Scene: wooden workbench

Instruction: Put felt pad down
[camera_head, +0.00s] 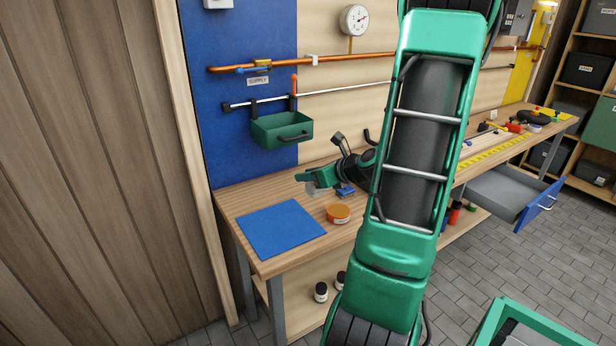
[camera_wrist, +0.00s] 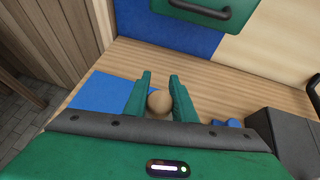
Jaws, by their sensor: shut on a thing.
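My gripper (camera_head: 308,182) is over the bench, near the back edge of the blue mat and to its right. In the wrist view its two green fingers (camera_wrist: 160,92) are closed on a round, tan felt pad (camera_wrist: 159,103). In the head view a pale grey-tan edge of the pad (camera_head: 314,189) shows below the fingers. The pad appears held above the wooden bench top, though the exact gap is hard to tell. The blue mat (camera_head: 267,228) lies flat and bare at the bench's left end. It also shows left of the fingers in the wrist view (camera_wrist: 98,92).
An orange round tin (camera_head: 338,213) stands right of the mat. A small blue object (camera_head: 345,190) lies behind it. A green bin (camera_head: 282,130) hangs on the wall rail above the bench. An open drawer (camera_head: 510,196) juts out at right. My arm hides the middle of the bench.

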